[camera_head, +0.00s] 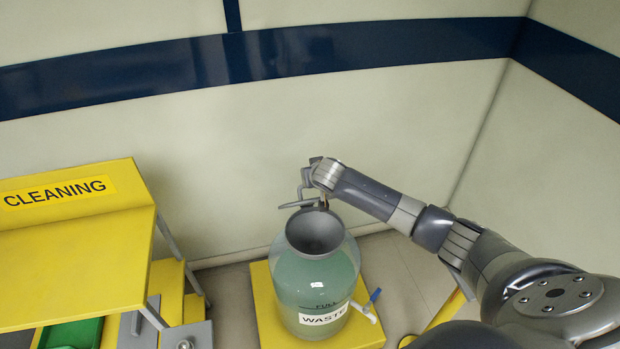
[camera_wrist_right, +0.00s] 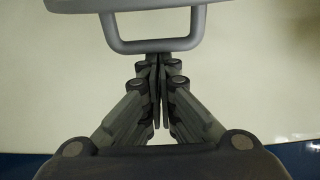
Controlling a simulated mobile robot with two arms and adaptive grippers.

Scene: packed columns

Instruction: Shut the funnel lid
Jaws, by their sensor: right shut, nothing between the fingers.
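The waste jar (camera_head: 314,290) is a large greenish glass vessel with a "WASTE" label. A grey funnel (camera_head: 315,231) sits in its mouth, and its bowl shows open from above. The grey funnel lid (camera_head: 298,204) stands raised at the funnel's back rim, seen nearly edge-on. In the right wrist view the lid (camera_wrist_right: 125,4) and its U-shaped handle (camera_wrist_right: 153,45) are at the top. My right gripper (camera_head: 311,176) is beside the lid, behind and above the funnel. Its fingers (camera_wrist_right: 158,58) are shut and empty, with tips close to the handle bar; contact cannot be told. My left gripper is not in view.
The jar stands on a yellow platform (camera_head: 367,333), with a blue-handled tap (camera_head: 374,297) at its lower right. A yellow cleaning station (camera_head: 75,260) stands at left, with a green bin (camera_head: 72,334) below. The wall (camera_head: 225,150) is close behind the jar.

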